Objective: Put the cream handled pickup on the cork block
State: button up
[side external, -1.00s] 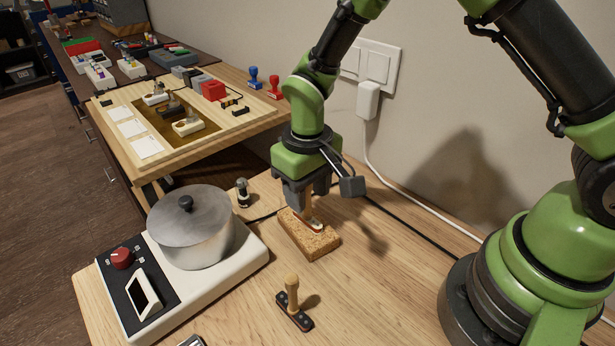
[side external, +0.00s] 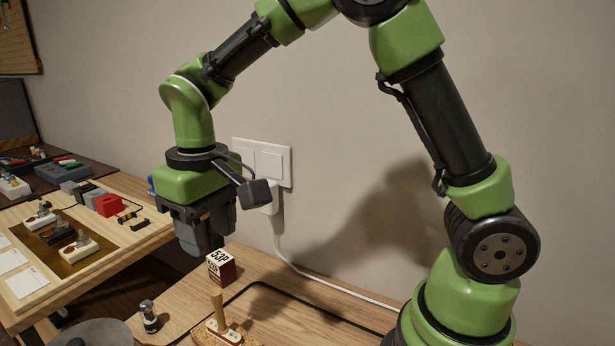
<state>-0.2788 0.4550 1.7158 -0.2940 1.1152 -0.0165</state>
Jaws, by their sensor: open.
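The cream pickup (side external: 231,336) with its upright wooden handle (side external: 217,306) is at the bottom edge of the side view. It sits on the cork block (side external: 199,339), which the frame cuts off, so only its upper part shows. My gripper (side external: 203,243) is open and empty. It hangs above and slightly left of the handle, clear of it, with its fingers pointing down.
A small box marked 53P (side external: 221,268) stands behind the cork block. A small metal-topped post (side external: 149,317) and a pot lid (side external: 95,335) are at lower left. A wooden tray (side external: 135,236) holds other pickups at left. A white cable (side external: 318,283) runs along the wall.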

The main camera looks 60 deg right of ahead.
jog(key=s+d+r+m+t, duration=0.1)
jog(key=s+d+r+t, duration=0.1)
jog(key=s, duration=0.3)
jog(key=s+d+r+m+t+y, duration=0.1)
jog(key=s+d+r+t, duration=0.1)
jog(key=s+r, duration=0.2)
jog(key=s+d+r+m+t, duration=0.1)
jog(key=s+d+r+t, duration=0.1)
jog(key=s, duration=0.5)
notch_tip(320, 180, up, 2)
jog(key=shift+s+r+m+t+y, duration=0.1)
jog(key=shift+s+m+t+y, duration=0.05)
jog(key=shift+m+t+y, duration=0.3)
